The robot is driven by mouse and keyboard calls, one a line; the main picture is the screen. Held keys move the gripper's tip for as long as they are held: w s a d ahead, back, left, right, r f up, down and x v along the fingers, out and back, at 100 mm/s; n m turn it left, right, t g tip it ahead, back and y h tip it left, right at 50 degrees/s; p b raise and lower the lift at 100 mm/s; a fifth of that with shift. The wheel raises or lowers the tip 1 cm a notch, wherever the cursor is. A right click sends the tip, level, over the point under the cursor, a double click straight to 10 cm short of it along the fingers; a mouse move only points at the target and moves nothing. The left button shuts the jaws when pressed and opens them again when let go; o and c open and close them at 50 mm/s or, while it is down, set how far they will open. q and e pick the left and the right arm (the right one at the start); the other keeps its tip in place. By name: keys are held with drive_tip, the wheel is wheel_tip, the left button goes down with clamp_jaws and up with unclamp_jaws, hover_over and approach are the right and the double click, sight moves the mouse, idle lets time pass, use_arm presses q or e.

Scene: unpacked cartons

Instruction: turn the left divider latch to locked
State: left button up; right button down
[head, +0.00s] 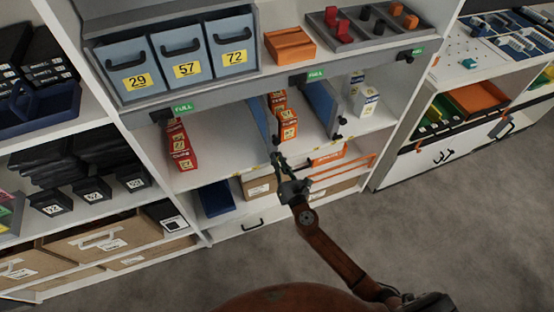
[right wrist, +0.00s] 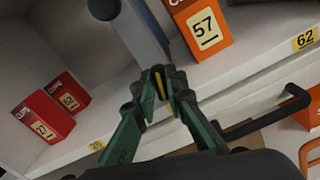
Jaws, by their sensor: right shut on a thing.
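The left divider (head: 257,108) is a blue upright panel on the middle shelf, and its lower front end also shows in the right wrist view (right wrist: 146,30). My right gripper (head: 277,162) reaches up to the front lower end of this divider. In the right wrist view its green fingers (right wrist: 160,82) are closed together at the divider's front edge, shut on the latch. The fingers mostly hide the latch, so I cannot tell its turn position. My left gripper is not in view.
Red cartons (head: 180,147) stand left of the divider and orange-red cartons (head: 286,122) close on its right. A second blue divider (head: 320,100) stands further right, with dark knobs at its front. Below are a blue bin (head: 215,198) and an orange rack (head: 345,170).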

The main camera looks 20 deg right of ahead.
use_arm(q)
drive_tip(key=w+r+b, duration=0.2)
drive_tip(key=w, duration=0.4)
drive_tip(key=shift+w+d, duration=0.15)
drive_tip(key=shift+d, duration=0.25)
use_arm(e)
drive_tip(key=shift+d+f+m, duration=0.1)
drive_tip(key=shift+f+m, duration=0.05)
drive_tip(key=shift+m, duration=3.5)
drive_tip(key=shift+d+f+m, duration=0.1)
drive_tip(key=shift+m, duration=3.55)
drive_tip(key=c, duration=2)
unclamp_jaws()
drive_tip(key=shift+o, duration=0.2)
drive_tip(key=s, duration=1.2)
drive_tip(key=shift+d, duration=0.15)
